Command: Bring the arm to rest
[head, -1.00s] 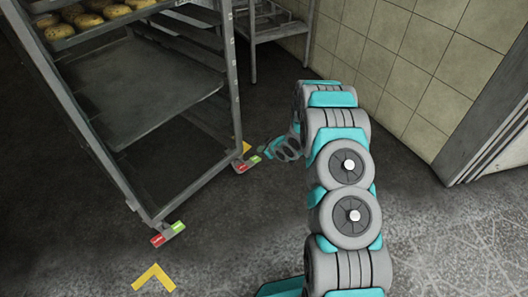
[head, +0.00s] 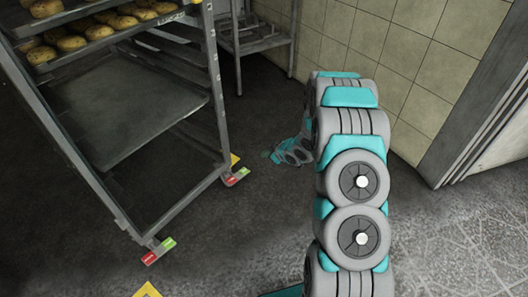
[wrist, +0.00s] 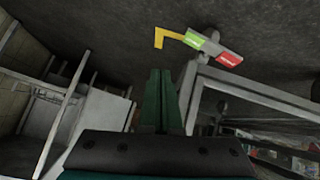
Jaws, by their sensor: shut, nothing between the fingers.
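My arm (head: 350,155) stands on the right side of the head view, bent over at the top. Its far end hangs behind the links, with my gripper (head: 268,154) low over the dark floor, to the right of the rack. In the wrist view my gripper (wrist: 159,90) shows its two dark green fingers together, with nothing between them. Parts of the wrist are hidden behind the arm in the head view.
A metal rack (head: 217,90) with trays of round baked goods (head: 72,43) stands at left. Its feet carry red and green tags (head: 236,177). A metal table (head: 255,45) stands behind by the tiled wall (head: 400,60). Open floor lies between rack and arm.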

